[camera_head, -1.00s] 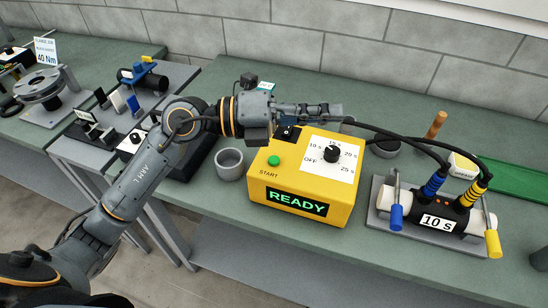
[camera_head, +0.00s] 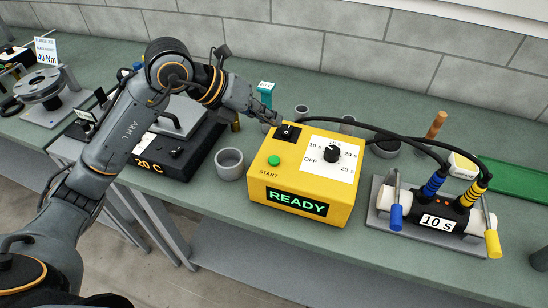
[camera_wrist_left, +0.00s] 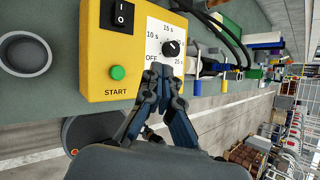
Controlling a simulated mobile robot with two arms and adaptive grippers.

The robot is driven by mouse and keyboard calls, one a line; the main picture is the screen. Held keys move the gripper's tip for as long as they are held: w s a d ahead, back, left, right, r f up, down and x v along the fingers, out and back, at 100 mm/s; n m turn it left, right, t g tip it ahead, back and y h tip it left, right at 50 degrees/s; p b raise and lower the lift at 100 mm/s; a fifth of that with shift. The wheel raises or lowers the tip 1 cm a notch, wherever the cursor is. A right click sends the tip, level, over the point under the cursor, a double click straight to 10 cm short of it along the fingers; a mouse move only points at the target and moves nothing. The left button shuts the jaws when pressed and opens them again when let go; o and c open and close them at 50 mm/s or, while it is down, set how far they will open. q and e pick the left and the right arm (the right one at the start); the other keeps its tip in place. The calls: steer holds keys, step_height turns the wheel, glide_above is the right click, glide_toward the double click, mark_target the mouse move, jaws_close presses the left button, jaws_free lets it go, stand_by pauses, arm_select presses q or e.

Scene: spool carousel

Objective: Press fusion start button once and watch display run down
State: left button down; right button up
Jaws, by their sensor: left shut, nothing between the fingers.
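The yellow fusion box (camera_head: 335,198) stands on the green bench, its display (camera_head: 297,203) reading READY in green. Its green start button (camera_head: 273,160) sits on the top face at the left, above the word START; it also shows in the left wrist view (camera_wrist_left: 118,72). A black dial (camera_head: 332,154) and a black rocker switch (camera_head: 287,133) are on the same face. My left gripper (camera_head: 274,118) is shut and empty, behind the box's back left corner. In the left wrist view its fingertips (camera_wrist_left: 168,72) show in front of the dial panel, apart from the button. My right gripper is not in view.
Black cables run from the box to a pipe clamp (camera_head: 430,237) labelled 10 s at the right. A grey cup (camera_head: 230,164) stands left of the box. A black unit (camera_head: 172,165) showing 20 C lies farther left. Bare bench lies before the box.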

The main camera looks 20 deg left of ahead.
mark_target(270, 160)
arm_select(q)
step_height(270, 160, down, 9)
steer(key=b, duration=0.6)
steer(key=shift+b, duration=0.3)
steer(key=shift+r, duration=0.1)
stand_by(0.9)
steer(key=shift+f+b, duration=0.35)
steer(key=shift+f, duration=0.05)
steer(key=shift+f+b, duration=0.45)
stand_by(0.5)
steer(key=shift+r, duration=0.15)
steer(key=shift+r+p, duration=0.6)
steer(key=shift+r, duration=0.15)
